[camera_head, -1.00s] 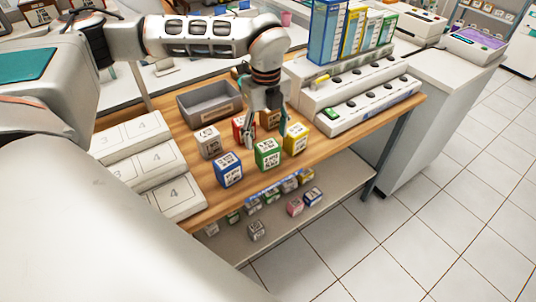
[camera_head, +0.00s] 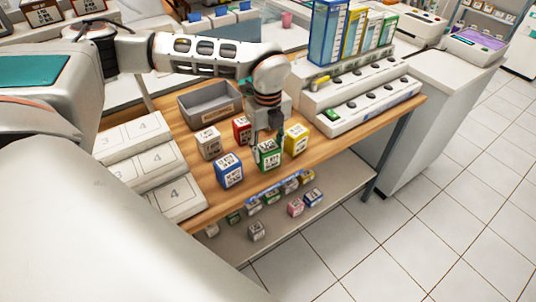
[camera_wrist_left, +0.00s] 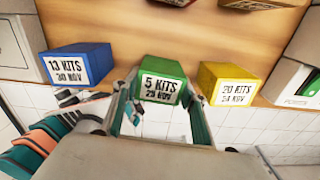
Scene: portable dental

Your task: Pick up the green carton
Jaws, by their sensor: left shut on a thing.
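The green carton (camera_head: 269,155) stands on the wooden table near its front edge, between the blue carton (camera_head: 229,170) and the yellow carton (camera_head: 296,140). My left gripper (camera_head: 268,143) comes down over it from above, with a finger on each side. In the left wrist view the green carton (camera_wrist_left: 162,85), labelled "5 KITS 29 NOV", sits between the two fingers (camera_wrist_left: 160,110). The gripper is shut on it. The carton appears to rest on the table still. My right gripper is not in view.
A red carton (camera_head: 242,129) and a grey-white carton (camera_head: 209,142) stand behind. A grey bin (camera_head: 208,103) lies at the back. White stepped racks flank the table at left (camera_head: 137,165) and right (camera_head: 365,106). Small boxes (camera_head: 295,207) lie on the lower shelf.

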